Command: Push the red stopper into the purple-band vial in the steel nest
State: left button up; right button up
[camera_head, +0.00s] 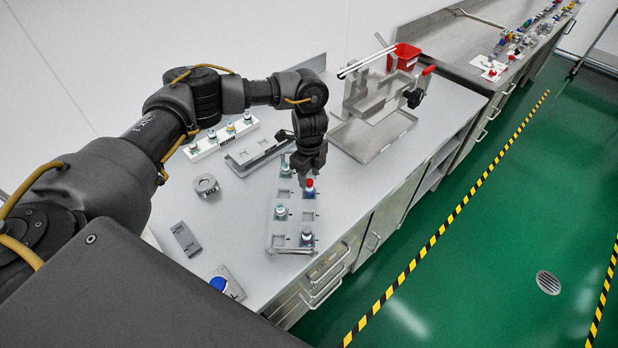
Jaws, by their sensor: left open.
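My left gripper (309,174) points down over a grey holder block (290,236), with its open fingertips close above a red stopper (309,183). The red stopper sits on top of a small vial (309,193) in the holder's right row. I cannot tell whether the fingers touch it or how deep it sits. Vials with pale green tops stand in the left row. Band colours are too small to read surely, and I cannot tell which part is the steel nest. My right gripper is not in view.
A white rack (215,146) of capped vials and a grey fixture (257,154) lie behind. A round grey piece (206,185) and a blue-capped item (218,284) are left. A metal tray (371,137), lever press and red bin (405,56) stand back right.

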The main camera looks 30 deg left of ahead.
pick_arm(q)
notch_tip(320, 180, up, 9)
jog(key=shift+b, duration=0.45)
jog(key=shift+a, duration=0.1)
